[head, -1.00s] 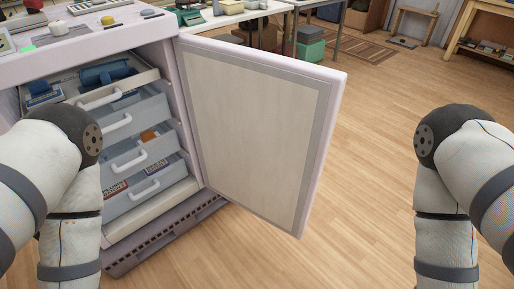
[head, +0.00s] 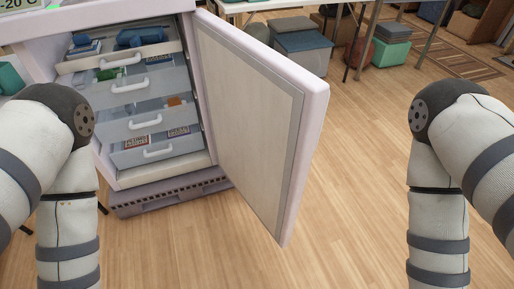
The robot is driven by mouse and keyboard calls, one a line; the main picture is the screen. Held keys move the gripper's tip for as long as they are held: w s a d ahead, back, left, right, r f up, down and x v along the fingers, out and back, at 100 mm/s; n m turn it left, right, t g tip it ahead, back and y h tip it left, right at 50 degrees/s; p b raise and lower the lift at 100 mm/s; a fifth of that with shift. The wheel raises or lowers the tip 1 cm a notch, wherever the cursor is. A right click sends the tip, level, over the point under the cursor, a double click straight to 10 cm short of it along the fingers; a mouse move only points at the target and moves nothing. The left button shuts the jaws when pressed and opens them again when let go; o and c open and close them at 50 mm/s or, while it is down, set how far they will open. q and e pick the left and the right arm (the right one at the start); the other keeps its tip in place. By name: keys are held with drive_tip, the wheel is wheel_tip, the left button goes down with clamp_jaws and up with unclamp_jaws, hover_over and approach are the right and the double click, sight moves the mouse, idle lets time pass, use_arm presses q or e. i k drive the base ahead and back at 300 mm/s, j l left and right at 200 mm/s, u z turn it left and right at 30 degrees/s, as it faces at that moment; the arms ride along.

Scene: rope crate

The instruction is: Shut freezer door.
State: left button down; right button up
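The freezer door (head: 252,125) stands wide open in the head view, hinged at the right side of the freezer (head: 120,22). Its pale inner panel with a grey seal faces me and to the left. Inside the freezer are several translucent drawers (head: 138,110) with white handles, holding blue items and small boxes. My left arm is at the left edge and my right arm at the right edge, both apart from the door. Neither gripper shows in the picture.
Bare wooden floor (head: 345,190) lies in front of and to the right of the door. Behind the door are a table, grey boxes (head: 302,48), a green box (head: 390,54) and a striped rug (head: 465,66). The freezer stands on a dark slotted base (head: 170,192).

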sight(267, 111)
drive_tip(key=i+l+u, duration=0.15)
drive_tip(key=l+u, duration=0.15)
drive_tip(key=l, duration=0.15)
drive_tip(key=i+l+u, duration=0.1)
drive_tip(key=l+u, duration=0.15)
drive_tip(key=l, duration=0.2)
drive_tip(key=i+l+u, duration=0.1)
drive_tip(key=l+u, duration=0.2)
drive_tip(key=l, duration=0.15)
drive_tip(key=i+l+u, duration=0.5)
drive_tip(key=l, duration=0.15)
drive_tip(key=l+u, duration=0.25)
drive_tip(key=k+l+z, duration=0.1)
drive_tip(key=k, duration=0.4)
drive_tip(key=k+l+z, duration=0.1)
drive_tip(key=k+l, duration=0.2)
drive_tip(key=k, duration=0.2)
drive_tip(key=k+l+z, duration=0.1)
drive_tip(key=k+l, duration=0.15)
drive_tip(key=k, duration=0.25)
